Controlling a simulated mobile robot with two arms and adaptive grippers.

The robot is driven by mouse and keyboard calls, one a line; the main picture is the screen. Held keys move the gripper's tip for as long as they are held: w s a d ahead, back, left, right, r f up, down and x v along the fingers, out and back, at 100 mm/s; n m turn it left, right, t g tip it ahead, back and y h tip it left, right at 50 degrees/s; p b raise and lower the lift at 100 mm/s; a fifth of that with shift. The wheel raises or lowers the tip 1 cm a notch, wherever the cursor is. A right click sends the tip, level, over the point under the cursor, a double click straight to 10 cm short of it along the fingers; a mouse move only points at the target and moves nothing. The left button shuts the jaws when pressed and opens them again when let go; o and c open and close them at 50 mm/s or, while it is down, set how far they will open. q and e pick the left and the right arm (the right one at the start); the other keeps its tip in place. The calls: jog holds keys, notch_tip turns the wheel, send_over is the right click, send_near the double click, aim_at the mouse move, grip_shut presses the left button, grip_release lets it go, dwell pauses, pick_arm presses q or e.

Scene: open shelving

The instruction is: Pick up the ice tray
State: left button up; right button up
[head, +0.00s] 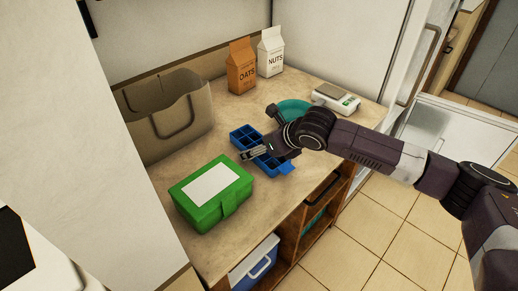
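The blue ice tray (243,137) lies on the countertop, with several square compartments showing at its far left end and a flat blue tab at its near right end. My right gripper (246,156) reaches in from the right and sits over the tray's middle, hiding part of it. The fingers point left and look close together. I cannot tell whether they touch the tray or have it between them. My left gripper is not in view.
A green box (231,206) with a white label stands close in front of the tray. Behind are a grey-brown bin (160,127), an oats carton (241,68), a nuts carton (271,54), a teal dish (295,106) and a kitchen scale (343,103). Open shelves lie below the counter (224,248).

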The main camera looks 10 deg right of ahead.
jog(key=c, duration=1.4)
jog(key=shift+r, duration=0.1)
jog(key=shift+c, duration=0.6)
